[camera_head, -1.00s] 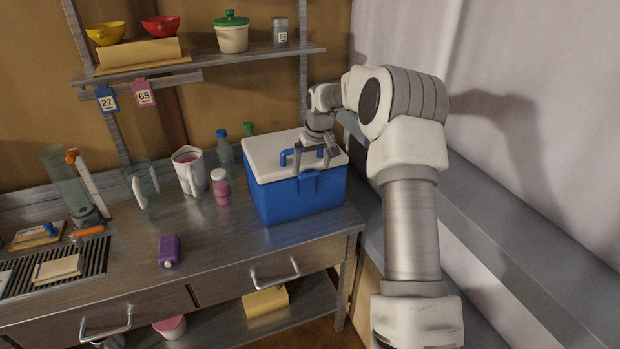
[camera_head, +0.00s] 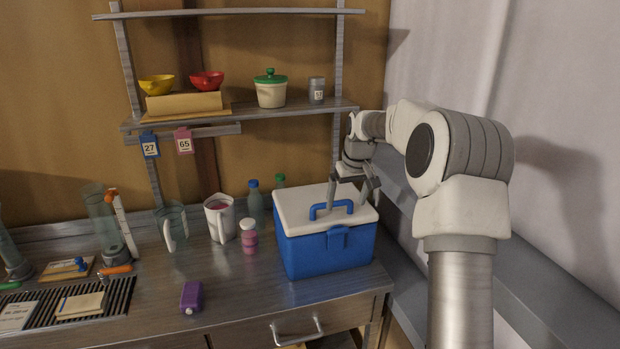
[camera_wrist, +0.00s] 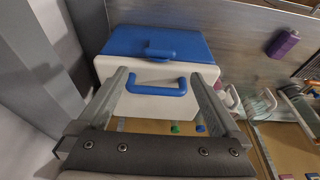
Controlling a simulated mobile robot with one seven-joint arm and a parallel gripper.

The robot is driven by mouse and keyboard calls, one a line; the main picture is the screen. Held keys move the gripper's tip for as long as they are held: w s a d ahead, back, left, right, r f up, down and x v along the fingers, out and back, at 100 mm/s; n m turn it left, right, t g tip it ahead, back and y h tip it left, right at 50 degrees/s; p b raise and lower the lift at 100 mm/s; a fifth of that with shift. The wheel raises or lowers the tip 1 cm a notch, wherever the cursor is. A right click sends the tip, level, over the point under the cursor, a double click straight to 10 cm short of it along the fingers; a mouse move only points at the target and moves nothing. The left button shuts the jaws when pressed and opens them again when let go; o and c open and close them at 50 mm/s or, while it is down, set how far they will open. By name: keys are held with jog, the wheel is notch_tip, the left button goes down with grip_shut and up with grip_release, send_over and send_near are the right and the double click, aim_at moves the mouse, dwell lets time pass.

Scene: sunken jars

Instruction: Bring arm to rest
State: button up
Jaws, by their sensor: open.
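My gripper (camera_head: 353,190) is open and empty, just above the white lid of the blue cooler box (camera_head: 328,250). Its fingers hang close over the right part of the lid, near the blue handle (camera_head: 331,209). In the wrist view the two fingers (camera_wrist: 160,95) stand apart on either side of the handle (camera_wrist: 156,88), and nothing is between them that I can tell is held. The cooler's lid is shut. My arm reaches in from the right.
A purple bottle (camera_head: 192,296) lies on the counter. A shelf (camera_head: 240,114) with bowls and jars is above. The wall is close at right.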

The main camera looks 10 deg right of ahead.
jog(key=s+a+r+h, duration=0.1)
jog(key=s+a+r, duration=0.45)
jog(key=s, duration=0.25)
jog(key=s+a+r, duration=0.4)
jog(key=s+r, duration=0.2)
jog(key=s, duration=0.3)
jog(key=s+a+f+t, duration=0.1)
jog(key=s+a, duration=0.1)
jog(key=s, duration=0.9)
jog(key=s+a+f+t, duration=0.1)
jog(key=s+a+f, duration=0.1)
jog(key=s, duration=0.9)
jog(key=shift+y, duration=0.4)
jog(key=shift+a, duration=0.1)
